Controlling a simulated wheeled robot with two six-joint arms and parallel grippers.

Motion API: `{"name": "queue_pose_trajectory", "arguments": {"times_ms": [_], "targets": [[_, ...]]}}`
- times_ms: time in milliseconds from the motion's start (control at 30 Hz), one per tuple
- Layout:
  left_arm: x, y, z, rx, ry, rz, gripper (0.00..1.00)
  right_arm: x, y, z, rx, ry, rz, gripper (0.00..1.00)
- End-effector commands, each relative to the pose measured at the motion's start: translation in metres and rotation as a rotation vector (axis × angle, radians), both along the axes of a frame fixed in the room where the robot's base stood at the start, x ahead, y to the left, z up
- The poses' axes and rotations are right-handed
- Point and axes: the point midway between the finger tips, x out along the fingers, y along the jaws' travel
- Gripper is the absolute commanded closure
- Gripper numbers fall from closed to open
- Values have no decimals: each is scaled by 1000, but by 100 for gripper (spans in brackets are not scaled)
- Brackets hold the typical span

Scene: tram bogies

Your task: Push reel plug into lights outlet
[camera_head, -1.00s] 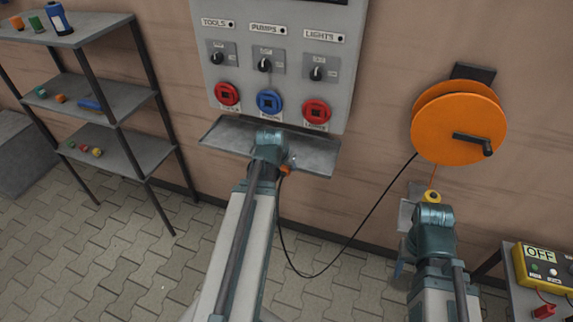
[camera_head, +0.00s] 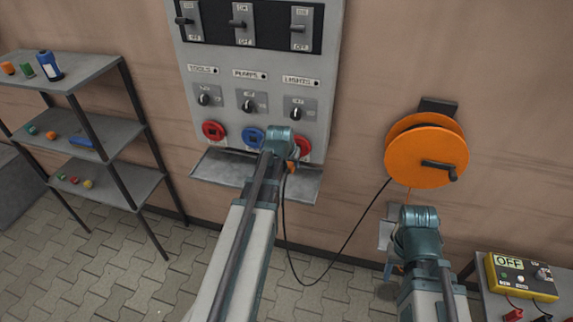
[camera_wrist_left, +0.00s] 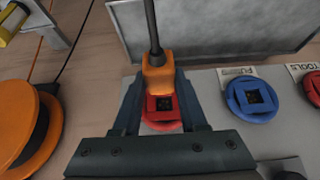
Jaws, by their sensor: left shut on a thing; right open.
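The reel plug (camera_wrist_left: 158,78) is orange with a black cable and is held between the fingers of my left gripper (camera_wrist_left: 158,98). In the head view, the left gripper (camera_head: 281,152) is at the panel and partly covers the red lights outlet (camera_head: 304,147). In the left wrist view, the plug is in front of the lights outlet (camera_wrist_left: 163,122) and overlaps its edge. I cannot tell whether they touch. The orange reel (camera_head: 427,152) hangs on the wall to the right. My right gripper (camera_head: 418,222) is open below the reel; its fingertips are hard to see.
The blue pumps outlet (camera_head: 252,138) and red tools outlet (camera_head: 212,131) are left of the lights outlet. A metal tray (camera_head: 225,174) juts out below them. The black cable (camera_head: 345,248) hangs slack to the reel. A yellow OFF box (camera_head: 522,277) stands at lower right.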

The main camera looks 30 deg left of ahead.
Motion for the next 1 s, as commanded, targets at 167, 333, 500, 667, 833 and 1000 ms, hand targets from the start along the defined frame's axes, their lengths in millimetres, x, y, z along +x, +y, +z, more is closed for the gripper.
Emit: {"name": "queue_pose_trajectory", "arguments": {"times_ms": [167,333,500,667,833,1000], "targets": [[0,0,-1,0,0,0,100,0,0,-1,0,0,0,50],[1,0,-1,0,0,0,100,0,0,-1,0,0,0,50],[6,2,-1,0,0,0,100,0,0,-1,0,0,0,50],[15,4,-1,0,0,0,100,0,0,-1,0,0,0,50],[30,8,-1,0,0,0,100,0,0,-1,0,0,0,50],[45,11,-1,0,0,-1,100,0,0,-1,0,0,0,50]]}}
